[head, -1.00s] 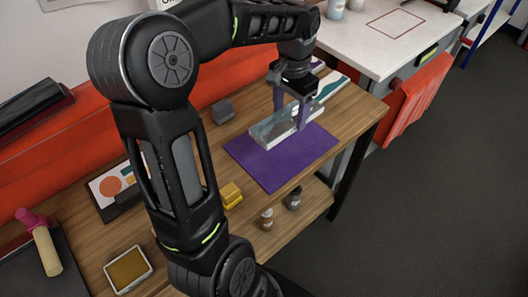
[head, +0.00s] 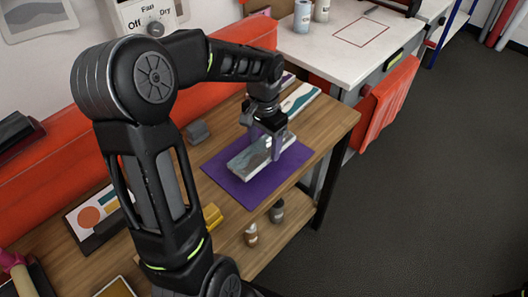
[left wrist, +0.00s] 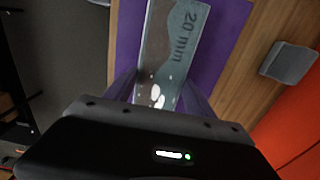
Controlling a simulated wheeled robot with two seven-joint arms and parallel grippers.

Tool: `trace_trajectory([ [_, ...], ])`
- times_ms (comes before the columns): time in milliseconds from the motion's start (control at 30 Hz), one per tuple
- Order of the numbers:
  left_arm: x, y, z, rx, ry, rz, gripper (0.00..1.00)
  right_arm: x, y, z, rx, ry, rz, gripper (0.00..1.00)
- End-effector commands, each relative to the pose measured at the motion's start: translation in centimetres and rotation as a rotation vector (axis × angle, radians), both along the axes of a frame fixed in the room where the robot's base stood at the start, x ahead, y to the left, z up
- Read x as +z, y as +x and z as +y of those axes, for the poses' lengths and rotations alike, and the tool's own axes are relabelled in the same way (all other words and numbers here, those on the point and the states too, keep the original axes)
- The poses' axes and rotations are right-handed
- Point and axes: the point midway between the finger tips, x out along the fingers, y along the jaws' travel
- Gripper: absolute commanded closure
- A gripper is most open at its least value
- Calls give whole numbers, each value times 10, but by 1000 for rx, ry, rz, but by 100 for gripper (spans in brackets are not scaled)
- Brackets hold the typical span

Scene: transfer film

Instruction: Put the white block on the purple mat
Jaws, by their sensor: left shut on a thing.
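The white block (head: 250,161) is a long pale slab with greyish, glossy faces. It lies over the purple mat (head: 243,194), and I cannot tell whether it touches it. My left gripper (head: 272,143) points down and is shut on the block, one purple finger on each side. In the left wrist view the block (left wrist: 172,50) shows a "20 mm" marking, between the fingers (left wrist: 160,95), with the mat (left wrist: 226,40) behind it. My right gripper is not in view.
A grey block (head: 198,132) stands left of the mat, and a yellow block (head: 212,216) is in front of it. A patterned white-and-teal slab (head: 300,98) lies behind. A white table (head: 330,50) is behind.

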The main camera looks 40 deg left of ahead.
Motion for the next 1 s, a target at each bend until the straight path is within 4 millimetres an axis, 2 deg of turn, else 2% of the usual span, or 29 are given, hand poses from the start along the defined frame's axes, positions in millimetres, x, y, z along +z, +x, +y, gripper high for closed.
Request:
trace_trajectory([
  [133,-5,-1,0,0,-1,2,82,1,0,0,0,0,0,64],
  [400,-36,-1,0,0,-1,2,82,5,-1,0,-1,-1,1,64],
  [767,-41,0,0,0,0,0,82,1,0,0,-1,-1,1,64],
  [800,-41,0,0,0,0,0,36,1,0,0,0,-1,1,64],
  [1000,-40,0,0,0,0,0,20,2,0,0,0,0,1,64],
])
